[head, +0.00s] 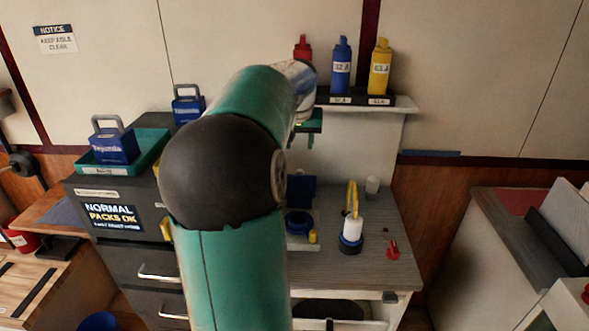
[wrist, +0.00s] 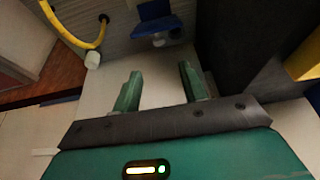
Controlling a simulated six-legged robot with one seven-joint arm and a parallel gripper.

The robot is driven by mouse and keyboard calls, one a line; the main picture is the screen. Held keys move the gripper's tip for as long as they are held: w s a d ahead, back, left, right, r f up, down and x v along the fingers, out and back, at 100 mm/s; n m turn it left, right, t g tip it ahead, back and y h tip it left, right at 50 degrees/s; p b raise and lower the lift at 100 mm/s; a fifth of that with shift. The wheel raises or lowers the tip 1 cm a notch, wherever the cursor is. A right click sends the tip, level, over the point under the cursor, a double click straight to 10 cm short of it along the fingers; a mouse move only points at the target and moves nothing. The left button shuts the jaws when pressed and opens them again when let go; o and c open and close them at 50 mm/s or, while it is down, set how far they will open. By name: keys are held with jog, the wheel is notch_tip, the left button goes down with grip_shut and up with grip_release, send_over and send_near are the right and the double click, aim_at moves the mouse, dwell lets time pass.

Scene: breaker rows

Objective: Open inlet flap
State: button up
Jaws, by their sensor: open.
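A blue plate (head: 302,190), which looks like the inlet flap, stands upright at the back of the grey counter, partly hidden by my arm. A dark blue ring (head: 298,222) lies in front of it on a pale base. In the wrist view, a blue panel (wrist: 155,12) with a white rounded part shows beyond my fingers; I cannot tell its hinge or exact angle. My gripper (wrist: 158,90) is open and empty, with its two green fingers apart and not touching the panel. In the head view, my gripper (head: 308,130) is mostly hidden behind my arm, above the counter.
A white plug with a blue base (head: 350,235) and yellow cable (head: 352,198) stands right of the ring. A red item (head: 392,250) lies farther right. A shelf (head: 407,104) with red, blue and yellow bottles is above.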

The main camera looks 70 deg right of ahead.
aim_at(300, 171)
jog(key=x, duration=1.3)
jog(key=shift+s+d+f, duration=0.1)
grip_shut()
